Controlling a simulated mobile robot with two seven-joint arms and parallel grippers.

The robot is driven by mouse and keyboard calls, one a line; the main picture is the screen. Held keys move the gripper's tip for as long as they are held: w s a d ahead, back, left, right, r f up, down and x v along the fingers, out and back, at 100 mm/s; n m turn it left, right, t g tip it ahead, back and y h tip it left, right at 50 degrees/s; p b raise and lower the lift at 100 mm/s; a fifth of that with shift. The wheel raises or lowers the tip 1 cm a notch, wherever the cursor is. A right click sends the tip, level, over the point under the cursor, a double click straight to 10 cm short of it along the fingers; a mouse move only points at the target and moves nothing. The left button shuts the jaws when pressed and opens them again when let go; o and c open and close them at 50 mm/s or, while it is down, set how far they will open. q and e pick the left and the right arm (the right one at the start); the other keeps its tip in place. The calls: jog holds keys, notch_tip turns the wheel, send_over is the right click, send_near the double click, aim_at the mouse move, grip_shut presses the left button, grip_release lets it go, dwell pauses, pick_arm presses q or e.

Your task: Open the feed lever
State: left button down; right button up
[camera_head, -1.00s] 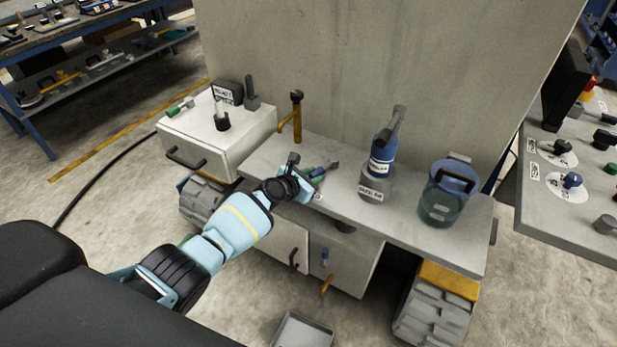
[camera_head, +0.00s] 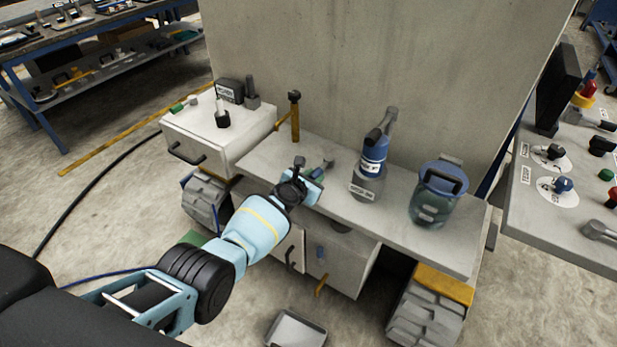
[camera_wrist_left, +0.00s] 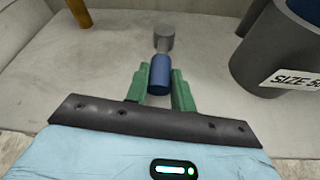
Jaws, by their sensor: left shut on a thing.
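My left gripper (camera_head: 316,177) is low over the grey bench top, left of a labelled bottle. In the left wrist view its green fingers (camera_wrist_left: 158,82) are shut on the blue handle (camera_wrist_left: 159,75) of a small lever. The lever's grey end (camera_wrist_left: 164,40) points away from me over the bench surface. In the head view, the lever's grey end (camera_head: 328,164) shows just past the fingers, and the wrist hides much of the rest. I cannot read any label that names this lever. My right gripper is not in view.
On the bench (camera_head: 400,233) stand a blue-topped bottle (camera_head: 368,178) and a dark bucket (camera_head: 436,195). A brown-handled post (camera_head: 295,117) is behind the gripper. A white cabinet (camera_head: 200,138) stands left, a control panel (camera_head: 560,222) right. A tall grey wall closes the back.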

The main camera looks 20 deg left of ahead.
pick_arm(q)
jog(key=shift+d, duration=0.15)
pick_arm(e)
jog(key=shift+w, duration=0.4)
pick_arm(q)
jog(key=c, duration=1.2)
grip_release()
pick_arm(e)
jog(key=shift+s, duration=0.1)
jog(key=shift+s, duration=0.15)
pick_arm(q)
jog(key=shift+s+r, duration=0.15)
jog(key=p+v, duration=0.2)
jog(key=v, duration=0.1)
jog(key=p+v, duration=0.3)
jog(key=shift+r, duration=0.45)
jog(key=shift+s+f+p, duration=0.25)
jog(key=shift+s+p, duration=0.05)
jog(key=shift+s, duration=0.4)
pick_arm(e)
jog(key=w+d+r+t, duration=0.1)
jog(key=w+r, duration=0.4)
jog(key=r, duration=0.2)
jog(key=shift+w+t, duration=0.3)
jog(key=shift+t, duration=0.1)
